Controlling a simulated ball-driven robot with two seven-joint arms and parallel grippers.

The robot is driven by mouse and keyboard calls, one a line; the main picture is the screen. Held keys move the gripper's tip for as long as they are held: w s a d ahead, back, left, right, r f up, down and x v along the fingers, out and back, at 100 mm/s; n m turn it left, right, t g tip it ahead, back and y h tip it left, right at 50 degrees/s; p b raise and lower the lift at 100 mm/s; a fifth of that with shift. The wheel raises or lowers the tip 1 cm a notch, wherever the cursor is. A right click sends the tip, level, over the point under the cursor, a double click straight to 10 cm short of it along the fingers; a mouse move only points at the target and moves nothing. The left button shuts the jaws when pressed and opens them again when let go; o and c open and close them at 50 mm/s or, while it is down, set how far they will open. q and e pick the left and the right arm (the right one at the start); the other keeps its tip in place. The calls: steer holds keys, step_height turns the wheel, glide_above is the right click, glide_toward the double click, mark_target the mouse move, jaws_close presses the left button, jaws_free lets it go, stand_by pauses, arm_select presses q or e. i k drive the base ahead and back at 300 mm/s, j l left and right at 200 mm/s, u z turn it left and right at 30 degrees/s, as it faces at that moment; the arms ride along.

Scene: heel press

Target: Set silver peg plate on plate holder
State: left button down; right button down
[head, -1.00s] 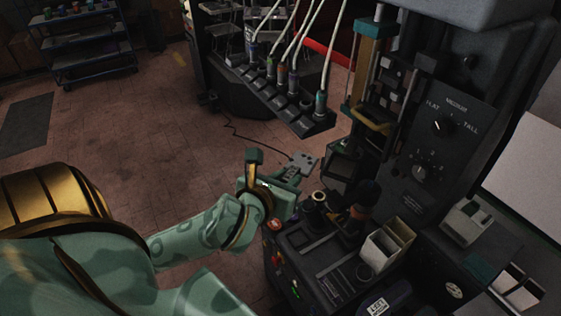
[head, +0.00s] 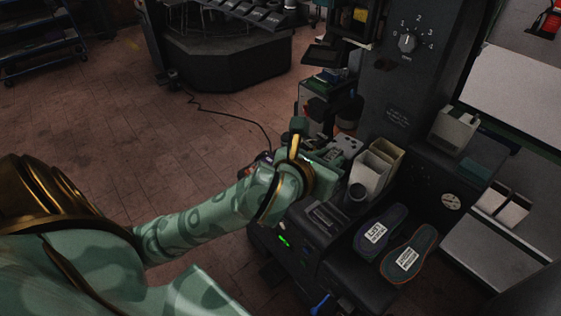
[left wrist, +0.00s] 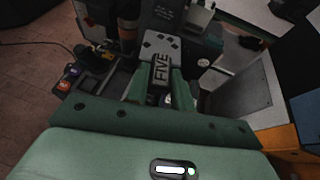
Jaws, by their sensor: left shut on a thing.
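The silver peg plate (head: 345,146) is a small light grey plate with dark holes. My left gripper (head: 326,163) is shut on it and holds it above the machine's lower deck, beside the bins. In the left wrist view the plate (left wrist: 166,44) sticks out beyond my left gripper (left wrist: 162,86), with a dark grip part marked FIVE (left wrist: 161,70) between the fingers. I cannot tell which part of the machine is the plate holder. My right gripper is not in view.
Two upright bins (head: 372,172) stand just right of the plate. Two labelled insoles (head: 380,233) lie on the front deck. The press column (head: 407,80) with a numbered dial rises behind. Open floor (head: 190,130) lies to the left.

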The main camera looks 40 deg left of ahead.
mark_target(306, 144)
steer(key=j+z, duration=0.4)
steer(key=j, duration=0.15)
steer(key=k+j+z, duration=0.15)
steer(key=j+z, duration=0.2)
steer(key=j, duration=0.15)
steer(key=k+j, duration=0.1)
steer(key=j, duration=0.25)
steer(key=k+j, duration=0.1)
steer(key=j, duration=0.3)
steer(key=k+j+z, duration=0.1)
steer(key=j, duration=0.25)
steer(key=k+j, duration=0.1)
steer(key=j, duration=0.25)
steer(key=k+j, duration=0.1)
steer(key=j, duration=0.3)
steer(key=z, duration=0.05)
